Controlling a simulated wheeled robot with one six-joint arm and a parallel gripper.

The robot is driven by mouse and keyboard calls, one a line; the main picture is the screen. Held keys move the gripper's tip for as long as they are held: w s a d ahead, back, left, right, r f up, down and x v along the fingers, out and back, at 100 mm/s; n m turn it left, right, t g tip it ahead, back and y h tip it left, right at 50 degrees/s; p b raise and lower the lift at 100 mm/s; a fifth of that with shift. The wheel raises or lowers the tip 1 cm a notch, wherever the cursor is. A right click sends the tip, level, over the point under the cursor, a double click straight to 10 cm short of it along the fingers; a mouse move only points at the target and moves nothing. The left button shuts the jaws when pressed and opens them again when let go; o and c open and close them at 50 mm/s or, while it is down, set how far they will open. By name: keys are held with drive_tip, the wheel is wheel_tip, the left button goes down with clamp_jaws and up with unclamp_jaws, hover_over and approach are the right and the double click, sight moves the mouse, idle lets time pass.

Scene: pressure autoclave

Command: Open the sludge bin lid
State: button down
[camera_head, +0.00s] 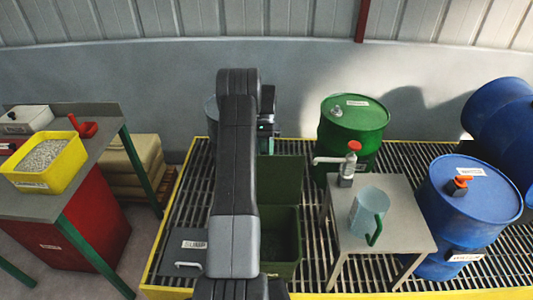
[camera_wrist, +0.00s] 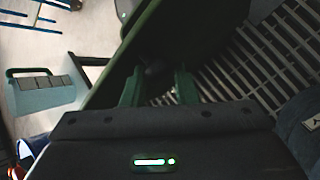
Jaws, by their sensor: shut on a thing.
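The sludge bin (camera_head: 281,262) is a dark green box on the grating in the head view, partly hidden by my arm. Its lid (camera_head: 281,176) stands raised, close to upright, at the back of the open box. My gripper (camera_head: 268,128) is above the lid's top edge, mostly hidden behind my arm. In the wrist view, the two fingers of my gripper (camera_wrist: 158,88) point at a dark green panel (camera_wrist: 185,28), which looks like the lid. The gripper is shut on the lid; the exact contact is too dark to see.
A small table (camera_head: 399,225) with a jug (camera_head: 367,211) stands right of the bin. A green drum (camera_head: 353,137) is behind it and blue drums (camera_head: 468,195) are at the right. A yellow tub (camera_head: 42,163) sits on the left bench.

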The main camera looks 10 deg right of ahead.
drive_tip(key=shift+a+f, duration=0.35)
drive_tip(key=shift+f, duration=0.1)
drive_tip(key=c, duration=1.4)
unclamp_jaws()
drive_tip(key=shift+o, duration=1.4)
drive_tip(key=shift+w+a, duration=0.1)
drive_tip(key=shift+a, duration=0.1)
drive_tip(key=shift+d, duration=0.1)
drive_tip(key=shift+d+r, duration=0.1)
drive_tip(key=p+v, duration=0.7)
drive_tip(key=shift+w+r+p, duration=0.2)
drive_tip(key=shift+p, duration=0.2)
